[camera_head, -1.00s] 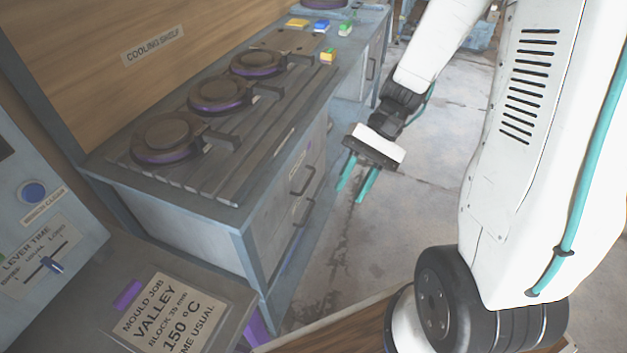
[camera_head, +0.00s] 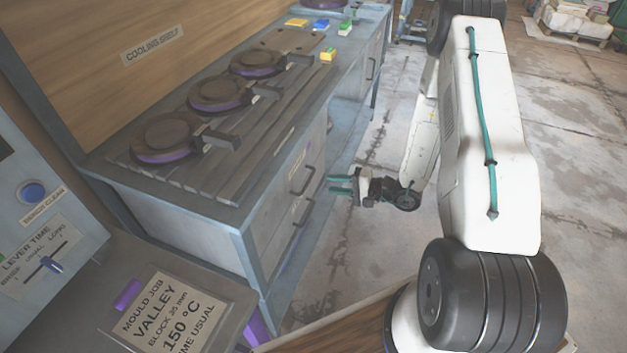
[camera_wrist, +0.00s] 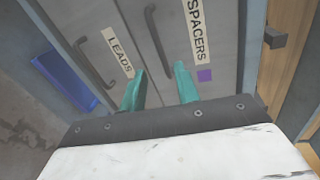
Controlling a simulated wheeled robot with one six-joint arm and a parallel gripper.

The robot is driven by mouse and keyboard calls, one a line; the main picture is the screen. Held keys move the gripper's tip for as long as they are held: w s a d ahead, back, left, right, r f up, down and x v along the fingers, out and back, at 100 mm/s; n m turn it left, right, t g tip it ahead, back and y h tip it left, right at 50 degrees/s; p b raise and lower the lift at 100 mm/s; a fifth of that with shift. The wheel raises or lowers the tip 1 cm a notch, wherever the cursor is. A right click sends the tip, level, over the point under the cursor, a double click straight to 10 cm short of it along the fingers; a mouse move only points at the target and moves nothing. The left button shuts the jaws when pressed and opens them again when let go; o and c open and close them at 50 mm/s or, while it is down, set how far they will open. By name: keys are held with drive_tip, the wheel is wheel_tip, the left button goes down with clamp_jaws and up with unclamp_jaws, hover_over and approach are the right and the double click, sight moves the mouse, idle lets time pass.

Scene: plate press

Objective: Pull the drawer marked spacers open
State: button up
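The drawer marked SPACERS is the upper one in the grey cabinet, and its front (camera_wrist: 222,55) shows in the wrist view with a purple square by the label. It looks shut. Its dark bar handle (camera_wrist: 155,38) also shows in the head view (camera_head: 302,180). My gripper (camera_wrist: 160,82) is open and empty, its two teal fingers apart and pointing at the drawer fronts. In the head view my gripper (camera_head: 338,184) is just right of the cabinet front.
The LEADS drawer, with its own handle (camera_wrist: 92,65), sits below and looks shut. A blue object (camera_wrist: 62,80) lies at the left of the wrist view. Round moulds (camera_head: 217,92) stand on the cooling shelf top. The floor (camera_head: 350,250) beside the cabinet is clear.

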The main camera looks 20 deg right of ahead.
drive_tip(key=w+a+f+n, duration=0.1)
drive_tip(key=w+a, duration=0.4)
drive_tip(key=shift+w+f, duration=0.25)
drive_tip(key=shift+w, duration=0.1)
drive_tip(key=shift+a, duration=0.1)
clamp_jaws()
